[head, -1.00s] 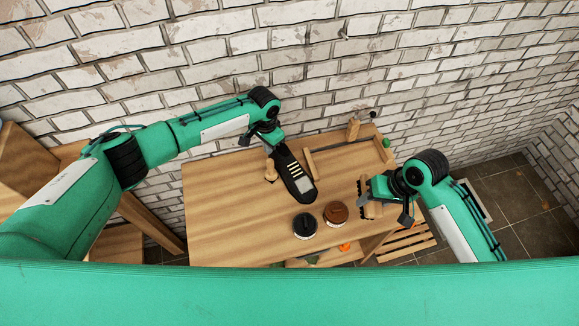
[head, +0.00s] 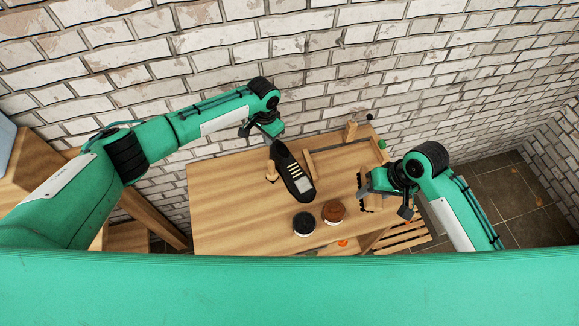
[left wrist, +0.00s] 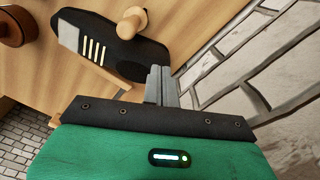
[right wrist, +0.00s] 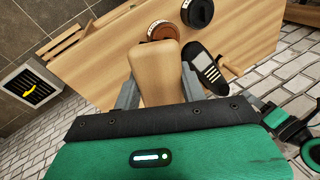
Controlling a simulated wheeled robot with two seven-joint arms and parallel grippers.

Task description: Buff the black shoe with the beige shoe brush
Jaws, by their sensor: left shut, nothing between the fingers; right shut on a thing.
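The black shoe (head: 292,172) with pale lace bars lies on the wooden table. My left gripper (head: 269,141) is shut and empty at the shoe's far end. In the left wrist view its closed fingers (left wrist: 160,84) are beside the shoe's dark opening (left wrist: 128,68); I cannot tell whether they touch. My right gripper (head: 372,190) is shut on the beige shoe brush (right wrist: 157,72) near the table's right end. The brush's dark bristles (head: 360,183) show in the head view, apart from the shoe and facing toward it.
A black tin (head: 303,224) and a brown tin (head: 333,211) stand on the table in front of the shoe. A wooden knob-shaped piece (head: 271,171) is beside the shoe's left side. A wooden strip (head: 309,164) is to its right. The table's left part is clear. A brick wall (head: 320,85) rises behind.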

